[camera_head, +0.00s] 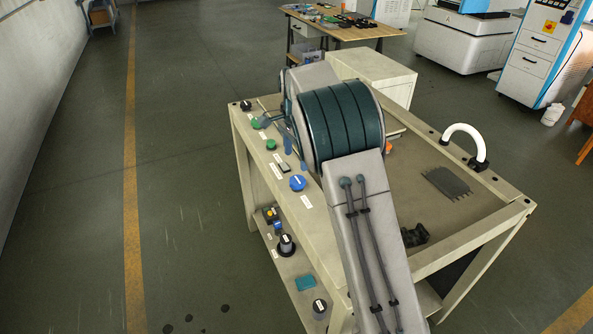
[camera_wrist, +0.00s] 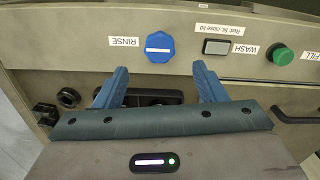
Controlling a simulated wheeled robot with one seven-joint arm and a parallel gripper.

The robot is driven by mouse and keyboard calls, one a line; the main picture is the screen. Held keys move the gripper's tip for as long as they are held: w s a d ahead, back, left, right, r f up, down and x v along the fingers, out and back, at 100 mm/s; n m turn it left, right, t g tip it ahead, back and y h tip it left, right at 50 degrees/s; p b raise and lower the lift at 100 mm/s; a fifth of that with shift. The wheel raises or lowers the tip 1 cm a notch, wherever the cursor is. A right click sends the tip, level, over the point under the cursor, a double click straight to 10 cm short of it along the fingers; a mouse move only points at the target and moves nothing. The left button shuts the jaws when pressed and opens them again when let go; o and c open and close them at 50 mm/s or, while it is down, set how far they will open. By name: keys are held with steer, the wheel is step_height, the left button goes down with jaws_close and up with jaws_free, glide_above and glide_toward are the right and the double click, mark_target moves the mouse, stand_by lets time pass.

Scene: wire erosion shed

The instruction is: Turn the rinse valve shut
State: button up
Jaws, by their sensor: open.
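The rinse valve is a blue lobed knob (camera_wrist: 159,48) with a white bar across its face, beside an upside-down RINSE label (camera_wrist: 124,41). In the wrist view the bar lies nearly level. The knob also shows in the head view (camera_head: 298,183) on the bench's front ledge. My gripper (camera_wrist: 160,84) is open and empty, its two blue fingers spread wide. In the wrist view the knob appears just beyond the fingertips, centred between them, with no contact visible. In the head view my arm hides much of the gripper.
A WASH button (camera_wrist: 217,46) and a green FILL button (camera_wrist: 283,54) sit right of the knob in the wrist view. A white curved handle (camera_head: 464,140) rises from the bench's far side. Open floor lies left of the bench (camera_head: 240,150).

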steer(key=shift+r, duration=2.75)
steer(key=s+d+r+n+t+y, duration=0.1)
steer(key=s+d+r+n, duration=0.25)
steer(key=s, duration=0.45)
steer(key=s+d+r+n, duration=0.2)
steer(key=s+d, duration=0.3)
steer(key=s, duration=0.2)
steer(key=s+d+f+n+t, duration=0.1)
steer(key=s+d+f+n, duration=0.1)
steer(key=s, duration=0.8)
steer(key=s+d+f+n+t+h, duration=0.1)
steer(key=s+d+f+n, duration=0.1)
steer(key=s, duration=0.8)
steer(key=shift+f+n, duration=0.55)
steer(key=shift+n, duration=0.6)
steer(key=shift+d, duration=0.1)
